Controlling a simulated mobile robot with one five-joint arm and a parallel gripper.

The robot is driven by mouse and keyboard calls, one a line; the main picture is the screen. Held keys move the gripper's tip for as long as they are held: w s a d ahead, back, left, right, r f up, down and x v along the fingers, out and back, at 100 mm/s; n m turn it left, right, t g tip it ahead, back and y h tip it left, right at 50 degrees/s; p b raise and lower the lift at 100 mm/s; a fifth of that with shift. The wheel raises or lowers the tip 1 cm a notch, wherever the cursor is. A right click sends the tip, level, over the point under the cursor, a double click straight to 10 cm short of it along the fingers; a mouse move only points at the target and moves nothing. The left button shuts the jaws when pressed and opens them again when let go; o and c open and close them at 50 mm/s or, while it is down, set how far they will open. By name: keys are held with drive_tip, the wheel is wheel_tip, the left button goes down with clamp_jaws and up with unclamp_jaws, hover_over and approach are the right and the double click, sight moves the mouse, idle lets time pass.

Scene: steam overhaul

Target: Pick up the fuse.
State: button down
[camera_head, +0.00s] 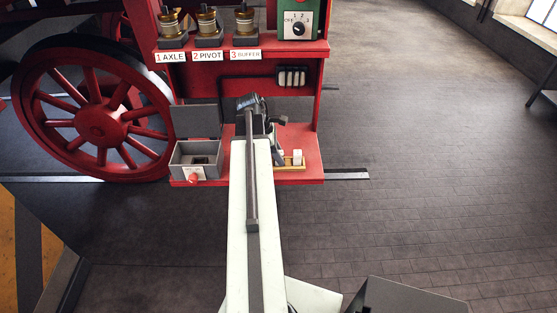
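A small white block (297,157), which may be the fuse, stands on a small tan holder (290,167) on the red lower shelf, right of my arm. My arm reaches forward over the shelf. My gripper (276,134) is at its far end, close to the white block on its upper left. The gripper is partly hidden by my own arm, and its finger gap is not clear. I cannot tell whether it touches anything.
An open grey box (195,160) with a red knob (193,178) sits on the shelf's left. Above are the labelled brass-topped pots (207,25) and a green dial switch (299,27). A red wheel (98,122) stands left. The floor (430,150) at right is clear.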

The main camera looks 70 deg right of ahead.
wheel_tip(320, 180, up, 10)
drive_tip(key=p, duration=1)
drive_tip(key=shift+r, duration=0.15)
drive_tip(key=shift+s, duration=0.15)
